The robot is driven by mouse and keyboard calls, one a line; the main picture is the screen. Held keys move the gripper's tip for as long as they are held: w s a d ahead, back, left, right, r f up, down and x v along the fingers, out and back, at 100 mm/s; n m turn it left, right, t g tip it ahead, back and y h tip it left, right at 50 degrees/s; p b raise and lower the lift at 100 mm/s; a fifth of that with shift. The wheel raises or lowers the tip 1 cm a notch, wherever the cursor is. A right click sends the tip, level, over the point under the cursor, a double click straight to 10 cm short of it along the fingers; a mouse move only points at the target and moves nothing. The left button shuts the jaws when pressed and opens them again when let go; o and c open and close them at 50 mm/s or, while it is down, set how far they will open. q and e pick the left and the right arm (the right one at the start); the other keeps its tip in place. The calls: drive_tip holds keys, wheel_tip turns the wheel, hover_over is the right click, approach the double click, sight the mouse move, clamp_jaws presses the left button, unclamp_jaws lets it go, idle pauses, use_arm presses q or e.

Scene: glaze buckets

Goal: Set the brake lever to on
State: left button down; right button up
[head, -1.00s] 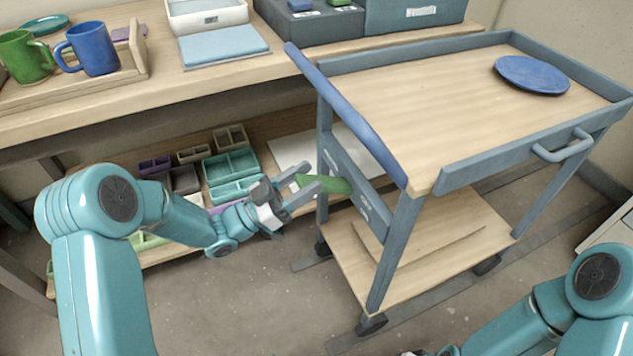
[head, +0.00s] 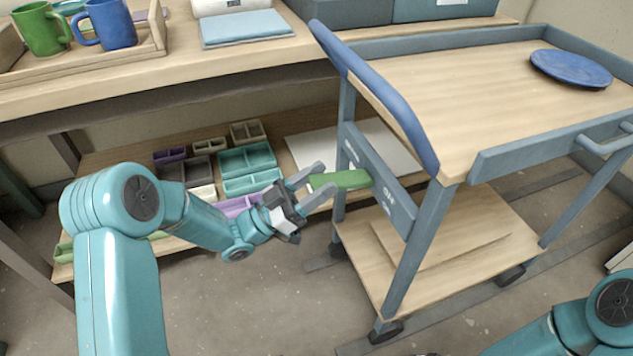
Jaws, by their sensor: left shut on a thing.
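The brake lever (head: 343,180) is a green bar on the side plate (head: 378,183) of the grey cart. It sticks out to the left from between two white labels, about level in the picture. The lower label (head: 389,203) is near the plate's right end; the upper label (head: 351,150) is too small to read. My left gripper (head: 314,185) is shut on the lever's free end, one finger above and one below it. My right arm shows at the lower right, but its gripper is out of view.
The cart's blue handle (head: 385,100) runs above the lever. A blue plate (head: 570,68) lies on the cart top. Several bins stand on the low shelf behind my left arm. A green mug (head: 40,30) and a blue mug (head: 110,24) stand on the bench.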

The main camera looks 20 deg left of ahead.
use_arm(q)
drive_tip(key=c, duration=0.5)
unclamp_jaws()
drive_tip(key=p+v, duration=0.2)
drive_tip(key=v, duration=1.4)
drive_tip(key=shift+p, duration=0.4)
use_arm(e)
drive_tip(key=s+r, duration=0.2)
drive_tip(key=shift+a+r+g, duration=0.15)
drive_tip(key=shift+r+g, duration=0.2)
drive_tip(key=shift+g, duration=0.05)
